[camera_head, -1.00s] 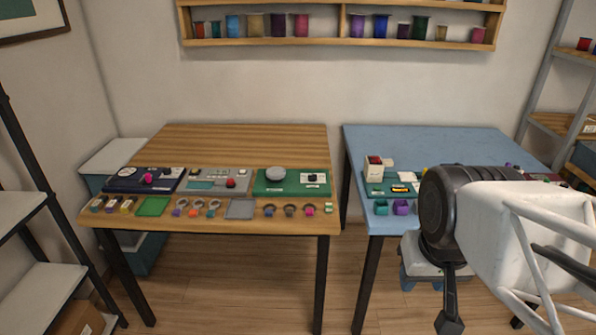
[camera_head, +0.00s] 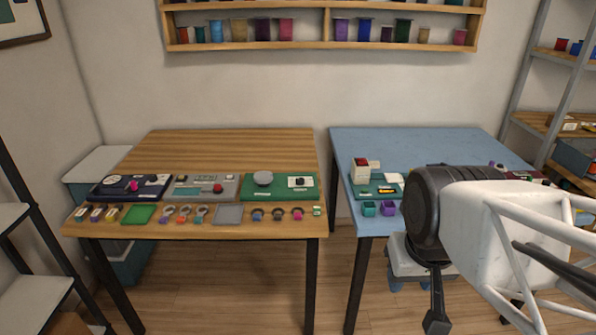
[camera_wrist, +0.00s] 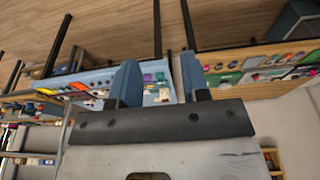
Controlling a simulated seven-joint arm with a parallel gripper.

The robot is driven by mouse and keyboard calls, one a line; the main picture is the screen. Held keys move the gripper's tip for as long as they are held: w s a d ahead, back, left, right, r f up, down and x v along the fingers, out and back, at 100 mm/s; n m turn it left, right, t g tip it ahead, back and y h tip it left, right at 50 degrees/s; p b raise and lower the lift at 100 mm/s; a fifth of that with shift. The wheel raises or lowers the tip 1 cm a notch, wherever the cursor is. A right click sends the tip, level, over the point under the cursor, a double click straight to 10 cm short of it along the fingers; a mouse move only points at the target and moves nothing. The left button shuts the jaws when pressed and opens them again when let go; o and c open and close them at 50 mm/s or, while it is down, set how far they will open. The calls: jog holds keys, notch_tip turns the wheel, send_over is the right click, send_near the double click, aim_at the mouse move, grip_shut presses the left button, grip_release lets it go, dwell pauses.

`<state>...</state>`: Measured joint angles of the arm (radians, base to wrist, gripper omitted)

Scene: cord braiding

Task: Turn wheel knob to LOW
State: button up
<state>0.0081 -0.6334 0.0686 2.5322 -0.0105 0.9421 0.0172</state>
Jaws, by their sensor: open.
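A green panel (camera_head: 279,191) lies at the front right of the wooden table. It bears a grey round wheel (camera_head: 263,178) and, to the right, a white plate with a small black knob (camera_head: 300,181). Which of these is the wheel knob I cannot tell for sure. No LOW mark can be read at this size, nor the knob's setting. My gripper (camera_wrist: 160,80) is open and empty in the wrist view, its two blue-grey fingers apart. It is far from the panel and touches nothing that I can see.
Small rings and trays line the front edge. A blue table (camera_head: 420,146) stands to the right, across a gap. The wooden table's back is clear.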

jog(key=o, duration=0.4)
jog(key=shift+w+r, duration=0.3)
jog(key=shift+w, duration=0.25)
jog(key=w+a+r+n+g, duration=0.1)
jog(key=w+a+n, duration=0.15)
jog(key=w, duration=1.65)
jog(key=w+a+r+n, duration=0.2)
jog(key=w+n, duration=0.2)
jog(key=w, duration=1.4)
jog(key=w+a+f+n, duration=0.2)
jog(key=w+a+f, duration=0.1)
jog(key=w+f, duration=0.5)
jog(key=w+a+f+n+g, duration=0.1)
jog(key=w+f, duration=0.6)
jog(key=w, duration=0.8)
jog(key=w+a+f+n, duration=0.3)
jog(key=w+a+f, duration=0.3)
jog(key=w, duration=0.5)
notch_tip(320, 180, down, 3)
jog(key=shift+w+r+g, duration=0.15)
jog(key=shift+r+g, duration=0.05)
jog(key=shift+g, duration=0.1)
jog(key=shift+w+a+f, duration=0.15)
jog(key=shift+w+f, duration=0.1)
jog(key=shift+f, duration=0.1)
